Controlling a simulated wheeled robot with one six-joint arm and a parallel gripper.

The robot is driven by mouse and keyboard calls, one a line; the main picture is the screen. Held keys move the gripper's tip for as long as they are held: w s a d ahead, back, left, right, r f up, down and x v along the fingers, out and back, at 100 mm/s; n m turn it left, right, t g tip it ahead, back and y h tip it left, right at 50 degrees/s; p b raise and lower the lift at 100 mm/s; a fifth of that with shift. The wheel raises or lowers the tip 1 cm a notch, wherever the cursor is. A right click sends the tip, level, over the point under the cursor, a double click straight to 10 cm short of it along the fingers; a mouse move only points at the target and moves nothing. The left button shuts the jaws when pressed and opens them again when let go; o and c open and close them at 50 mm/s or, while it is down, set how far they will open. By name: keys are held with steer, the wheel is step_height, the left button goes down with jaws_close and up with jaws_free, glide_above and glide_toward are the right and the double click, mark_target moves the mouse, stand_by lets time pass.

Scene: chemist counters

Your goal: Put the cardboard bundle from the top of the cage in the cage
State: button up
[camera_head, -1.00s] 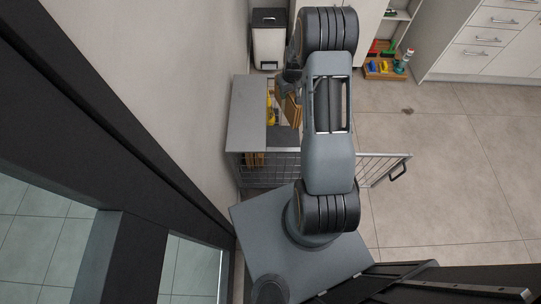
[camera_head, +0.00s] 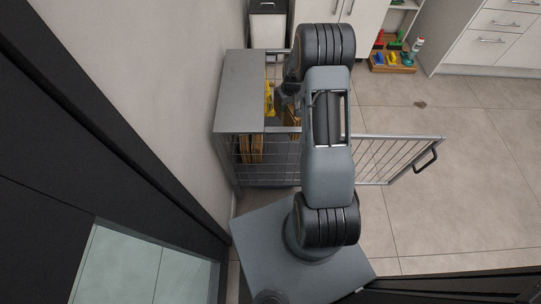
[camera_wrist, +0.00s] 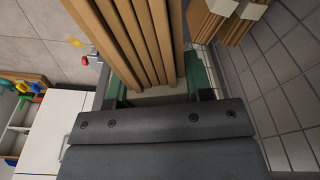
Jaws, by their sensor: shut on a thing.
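The cage (camera_head: 268,172) stands by the wall, with a grey top panel (camera_head: 240,92) on its left part and a barred door (camera_head: 398,160) swung open to the right. My gripper (camera_wrist: 160,92) is shut on the cardboard bundle (camera_wrist: 135,40), a set of brown slats between green fingers. In the head view the held bundle (camera_head: 292,116) is beside the top panel, over the cage's uncovered part, largely hidden by my arm. Its height above the cage floor cannot be told. Other cardboard bundles (camera_head: 249,148) stand inside the cage behind the bars; some with pale bands show in the wrist view (camera_wrist: 232,14).
A yellow object (camera_head: 269,99) is by the top panel's right edge. A bin (camera_head: 268,32) and white cabinets (camera_head: 370,25) stand behind the cage. A wooden tray with coloured items (camera_head: 393,60) is at the upper right.

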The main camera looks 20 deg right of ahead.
step_height(320, 180, down, 11)
steer(key=b, duration=0.8)
steer(key=shift+r+b, duration=0.1)
steer(key=shift+b, duration=0.25)
step_height(320, 180, down, 10)
steer(key=b, duration=0.4)
steer(key=shift+b, duration=0.3)
steer(key=o, duration=1.2)
steer(key=r+p, duration=0.2)
steer(key=r, duration=0.2)
steer(key=s+r+p, duration=0.1)
steer(key=r, duration=0.3)
steer(key=r+p, duration=0.2)
steer(key=r, duration=0.2)
steer(key=shift+s+p, duration=0.25)
steer(key=shift+p, duration=0.1)
